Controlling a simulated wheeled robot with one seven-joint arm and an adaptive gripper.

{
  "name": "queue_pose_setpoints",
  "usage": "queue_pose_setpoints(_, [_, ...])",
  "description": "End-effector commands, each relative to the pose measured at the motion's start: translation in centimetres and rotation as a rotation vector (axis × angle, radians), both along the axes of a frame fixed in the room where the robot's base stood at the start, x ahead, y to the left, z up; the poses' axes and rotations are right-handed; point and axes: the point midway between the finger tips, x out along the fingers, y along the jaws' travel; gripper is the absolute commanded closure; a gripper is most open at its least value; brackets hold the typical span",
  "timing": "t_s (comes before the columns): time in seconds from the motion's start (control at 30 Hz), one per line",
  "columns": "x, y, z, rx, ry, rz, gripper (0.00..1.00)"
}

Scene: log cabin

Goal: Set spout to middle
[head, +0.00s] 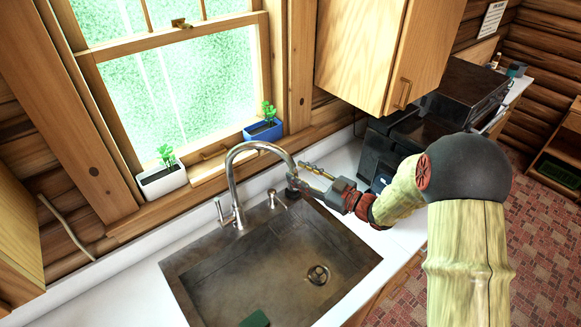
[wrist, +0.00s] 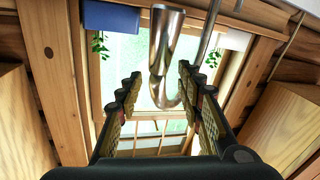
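The chrome faucet spout (head: 262,147) rises behind the sink (head: 235,277) and arcs to the right in the head view. Its tip hangs near the sink's back right side. My gripper (head: 307,178) is at the spout's tip, reaching in from the right. In the wrist view the spout's end (wrist: 165,45) hangs between and beyond the two open fingers of my gripper (wrist: 163,98), with a gap on each side. I cannot tell whether any finger touches it. The faucet's lever (head: 220,211) stands at the left of its base.
A blue planter (head: 263,131) and a white planter (head: 162,181) stand on the windowsill behind the faucet. A wooden wall cabinet (head: 365,50) hangs above my gripper. A dark appliance (head: 384,146) stands on the counter to the right. A green sponge-like block (head: 255,319) lies in the sink.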

Motion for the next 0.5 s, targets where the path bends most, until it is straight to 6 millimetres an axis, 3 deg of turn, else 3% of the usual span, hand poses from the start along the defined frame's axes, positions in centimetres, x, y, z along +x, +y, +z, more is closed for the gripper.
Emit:
queue_pose_setpoints(0.2, [1.9,2.3,0.1,-0.001,0.0,0.002,0.63])
queue_pose_setpoints(0.5, [2.6,2.9,0.1,-0.001,-0.001,-0.001,0.63])
